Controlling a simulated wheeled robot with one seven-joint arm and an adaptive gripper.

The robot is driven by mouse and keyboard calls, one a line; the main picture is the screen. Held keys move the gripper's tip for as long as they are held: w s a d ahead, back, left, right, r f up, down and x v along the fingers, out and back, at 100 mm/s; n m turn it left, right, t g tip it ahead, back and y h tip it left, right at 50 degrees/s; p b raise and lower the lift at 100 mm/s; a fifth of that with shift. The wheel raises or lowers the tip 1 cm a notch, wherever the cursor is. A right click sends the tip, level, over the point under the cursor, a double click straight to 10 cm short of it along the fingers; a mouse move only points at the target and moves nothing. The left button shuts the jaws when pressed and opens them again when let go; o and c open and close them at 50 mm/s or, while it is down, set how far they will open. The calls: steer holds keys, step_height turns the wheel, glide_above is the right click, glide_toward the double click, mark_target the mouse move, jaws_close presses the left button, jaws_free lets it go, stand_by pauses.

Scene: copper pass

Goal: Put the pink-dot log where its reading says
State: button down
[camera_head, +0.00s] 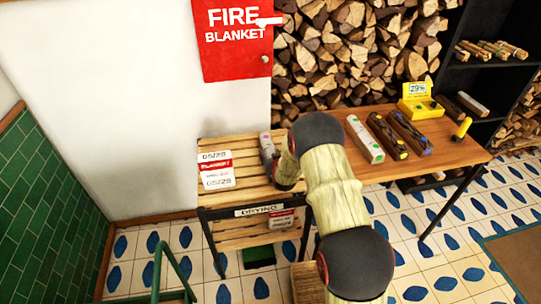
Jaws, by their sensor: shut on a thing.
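My gripper (270,158) is over the slatted top of the drying rack (247,182), small and partly covered by my own arm. No pink dot shows anywhere. The rack carries a sign reading DRYING (262,210). On the wooden table to the right, a yellow meter (417,106) shows 29%. In front of it lie a pale log with green dots (364,139), a brown log with a yellowish-green mark (387,135) and a dark log with blue dots (411,132).
A yellow upright tool (462,129) is at the table's right edge. Two more logs lie behind it. A black shelf (485,75) with logs stands at right. Stacked firewood fills the back.

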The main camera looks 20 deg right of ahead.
steer(key=c, duration=1)
jaws_free()
steer(key=shift+f, duration=0.1)
